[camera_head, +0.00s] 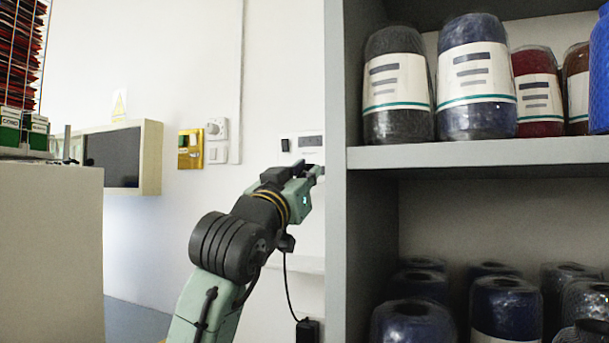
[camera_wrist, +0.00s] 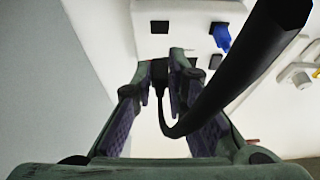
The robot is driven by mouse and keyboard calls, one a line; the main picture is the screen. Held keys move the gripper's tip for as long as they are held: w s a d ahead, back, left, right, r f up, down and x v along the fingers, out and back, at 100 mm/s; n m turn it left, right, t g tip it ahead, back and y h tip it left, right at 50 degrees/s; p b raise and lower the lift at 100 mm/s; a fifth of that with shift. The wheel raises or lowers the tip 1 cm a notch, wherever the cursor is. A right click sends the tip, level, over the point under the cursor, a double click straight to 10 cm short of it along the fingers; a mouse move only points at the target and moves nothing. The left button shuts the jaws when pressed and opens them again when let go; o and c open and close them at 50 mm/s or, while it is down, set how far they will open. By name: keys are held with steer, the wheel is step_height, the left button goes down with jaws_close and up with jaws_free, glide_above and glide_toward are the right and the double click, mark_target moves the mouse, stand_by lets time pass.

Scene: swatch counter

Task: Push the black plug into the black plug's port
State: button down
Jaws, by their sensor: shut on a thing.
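My gripper (camera_wrist: 160,70) is shut on the black plug (camera_wrist: 159,74), which sits between the fingertips in the wrist view. Its thick black cable (camera_wrist: 225,90) loops down and then up to the right, close to the camera. A white port panel (camera_wrist: 182,12) lies just beyond the fingertips. It has a dark square opening (camera_wrist: 159,27) above the plug and another dark opening (camera_wrist: 215,62) to the right. The finger hides part of the panel, and I cannot tell which opening is the black plug's port or whether the plug touches the panel. In the head view my gripper (camera_head: 305,178) is below the wall panel (camera_head: 302,155).
A blue plug (camera_wrist: 221,37) sits in the panel. A grey shelf unit (camera_head: 338,220) with wrapped yarn cones stands close to the right of my gripper. A black adapter (camera_head: 307,330) hangs low on a cable. Wall switches (camera_head: 216,152) and a yellow plate (camera_head: 190,149) are to the left.

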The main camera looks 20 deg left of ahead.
steer(key=shift+w+d+p, duration=0.1)
steer(key=shift+w+p, duration=0.45)
steer(key=shift+w, duration=1.95)
steer(key=shift+p, duration=0.4)
steer(key=shift+w, duration=0.45)
stand_by(0.5)
steer(key=c, duration=1.5)
jaws_free()
steer(key=v, duration=1.2)
